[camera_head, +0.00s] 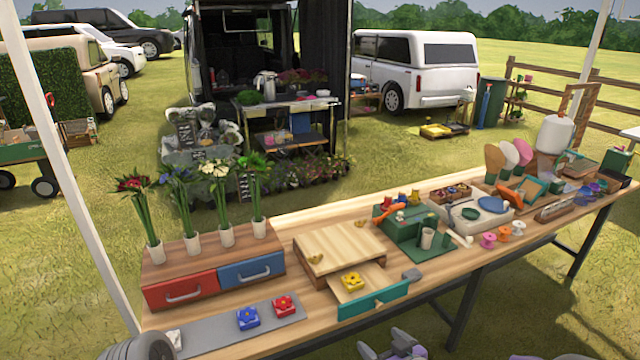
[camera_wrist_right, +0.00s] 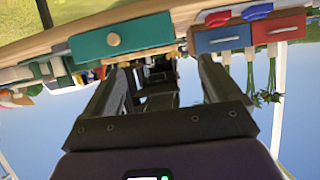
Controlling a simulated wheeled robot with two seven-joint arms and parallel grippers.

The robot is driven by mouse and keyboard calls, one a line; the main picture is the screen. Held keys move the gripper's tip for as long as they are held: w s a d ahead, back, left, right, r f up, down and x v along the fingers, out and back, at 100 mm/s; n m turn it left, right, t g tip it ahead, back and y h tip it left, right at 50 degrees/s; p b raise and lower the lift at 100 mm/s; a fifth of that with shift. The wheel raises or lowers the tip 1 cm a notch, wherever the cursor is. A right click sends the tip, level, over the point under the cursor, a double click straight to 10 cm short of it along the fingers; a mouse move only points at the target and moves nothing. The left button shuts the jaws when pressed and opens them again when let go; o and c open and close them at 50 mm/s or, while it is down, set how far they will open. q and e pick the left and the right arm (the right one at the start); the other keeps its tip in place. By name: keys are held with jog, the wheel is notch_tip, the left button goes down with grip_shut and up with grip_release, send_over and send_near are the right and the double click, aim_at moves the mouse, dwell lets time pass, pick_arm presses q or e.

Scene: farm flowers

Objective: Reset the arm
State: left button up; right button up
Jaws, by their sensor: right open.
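My right gripper (camera_head: 395,345) shows at the bottom edge of the head view, in front of the table (camera_head: 440,280) and clear of it. In the right wrist view my right gripper (camera_wrist_right: 157,75) is open, with its two dark fingers wide apart and nothing between them. That view is upside down and shows the teal drawer front (camera_wrist_right: 122,42) beyond the fingers. My left gripper does not show.
A red drawer (camera_head: 180,290) and a blue drawer (camera_head: 252,270) are shut below several flower vases. The teal-fronted drawer (camera_head: 375,300) is pulled out with a yellow flower block (camera_head: 352,282) in it. Blue (camera_head: 248,318) and red (camera_head: 284,306) flower blocks lie on a grey mat (camera_head: 207,333).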

notch_tip(320, 180, down, 10)
jog(key=s+r+m+g+h, duration=0.1)
jog(key=m+g, duration=0.1)
jog(key=g, duration=0.1)
jog(key=s+a+f+m+g, duration=0.2)
jog(key=s+f+g, duration=0.2)
jog(key=s+f, duration=0.5)
jog(key=s+a+f+m+g, duration=0.3)
jog(key=s+f, duration=0.5)
jog(key=s, duration=0.3)
jog(key=shift+s+f+g, duration=0.15)
jog(key=shift+f+g, duration=0.2)
jog(key=shift+g, duration=0.45)
jog(key=shift+a, duration=0.1)
